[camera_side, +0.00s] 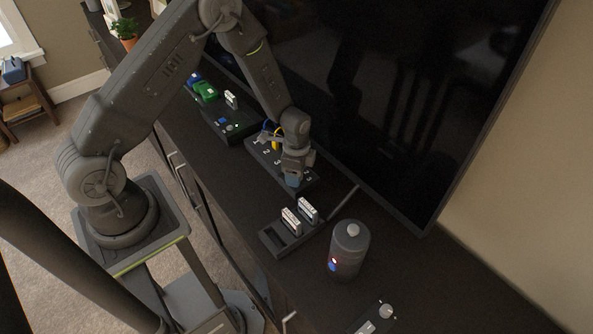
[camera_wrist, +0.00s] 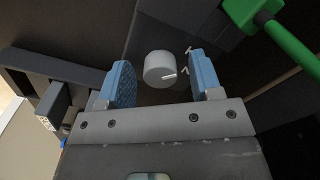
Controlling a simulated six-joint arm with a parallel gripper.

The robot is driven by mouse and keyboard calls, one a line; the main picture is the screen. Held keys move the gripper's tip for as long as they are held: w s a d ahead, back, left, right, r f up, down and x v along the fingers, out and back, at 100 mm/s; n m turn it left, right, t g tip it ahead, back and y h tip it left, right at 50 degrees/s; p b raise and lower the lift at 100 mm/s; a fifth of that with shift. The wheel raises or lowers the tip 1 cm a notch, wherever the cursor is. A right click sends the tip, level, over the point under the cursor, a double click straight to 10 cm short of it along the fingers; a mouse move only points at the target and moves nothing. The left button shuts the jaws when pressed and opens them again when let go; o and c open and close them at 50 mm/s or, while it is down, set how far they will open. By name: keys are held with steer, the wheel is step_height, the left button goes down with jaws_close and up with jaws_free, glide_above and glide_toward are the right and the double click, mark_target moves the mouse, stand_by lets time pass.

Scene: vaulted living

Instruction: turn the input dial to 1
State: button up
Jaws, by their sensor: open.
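My gripper (camera_wrist: 160,60) is open, one blue pad on each side of the dial, with gaps showing on both sides. In the side view, my gripper (camera_side: 292,183) is low over the right end of a dark box (camera_side: 261,147) with white numerals and blue and yellow plugs. It hides the dial there.
A green plug (camera_wrist: 246,12) with a green cable is close right in the wrist view. A holder with two cassettes (camera_side: 299,214), a grey cylinder (camera_side: 348,250) and another knob box (camera_side: 375,318) stand nearer. A large screen (camera_side: 400,95) rises behind the dark cabinet top.

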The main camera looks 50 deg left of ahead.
step_height(320, 180, up, 14)
stand_by(0.6)
steer(key=s+d+r+n+t, duration=0.1)
steer(key=s+r+n+t, duration=0.15)
steer(key=r, duration=0.65)
steer(key=s+d+r+n+t, duration=0.1)
steer(key=s+r+n, duration=0.3)
steer(key=s, duration=0.5)
steer(key=s+d+r+n+t, duration=0.2)
steer(key=s+r+n, duration=0.2)
steer(key=s+r, duration=0.5)
steer(key=shift+s+d, duration=0.2)
steer(key=shift+d, duration=0.05)
steer(key=shift+n, duration=0.25)
